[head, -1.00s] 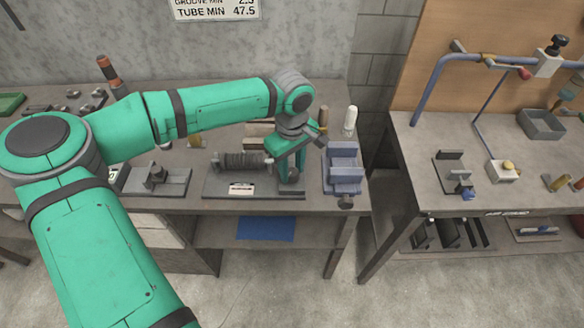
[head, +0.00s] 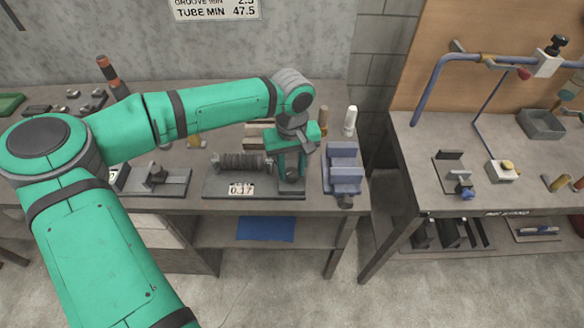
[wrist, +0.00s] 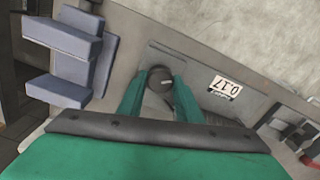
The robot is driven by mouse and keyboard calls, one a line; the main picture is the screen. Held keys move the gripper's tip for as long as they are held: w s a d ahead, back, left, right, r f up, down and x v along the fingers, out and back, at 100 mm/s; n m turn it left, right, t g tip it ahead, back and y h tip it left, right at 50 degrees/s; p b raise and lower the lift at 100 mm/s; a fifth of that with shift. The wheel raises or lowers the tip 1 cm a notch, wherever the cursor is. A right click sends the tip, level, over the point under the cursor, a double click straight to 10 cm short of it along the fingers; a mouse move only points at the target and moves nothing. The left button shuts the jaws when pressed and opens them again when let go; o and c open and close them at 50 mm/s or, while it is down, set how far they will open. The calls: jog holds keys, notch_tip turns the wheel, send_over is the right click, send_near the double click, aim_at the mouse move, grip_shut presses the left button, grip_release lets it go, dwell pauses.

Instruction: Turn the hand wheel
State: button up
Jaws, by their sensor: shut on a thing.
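The hand wheel (wrist: 160,76) shows in the wrist view as a dark round knob between my two green fingers. In the head view the wheel (head: 292,181) is mostly hidden by my gripper (head: 291,168), at the right end of a dark fixture (head: 222,187) with a ribbed roller (head: 238,161). My gripper (wrist: 159,88) is shut on the hand wheel from above. A white readout (head: 241,189) on the fixture's front shows 0.17. The readout (wrist: 226,88) appears upside down in the wrist view, also as 0.17.
A blue-grey vise-like block (head: 342,170) stands close right of the fixture. A smaller dark fixture (head: 157,182) stands to its left. A white bottle (head: 350,120) stands behind the block. A second bench (head: 420,190) is at right, across a gap.

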aim_at(292, 172)
jog(key=o, duration=1)
jog(key=shift+o, duration=0.2)
jog(key=shift+r, duration=0.1)
notch_tip(292, 172, up, 11)
jog(key=shift+f, duration=0.2)
dwell(0.3)
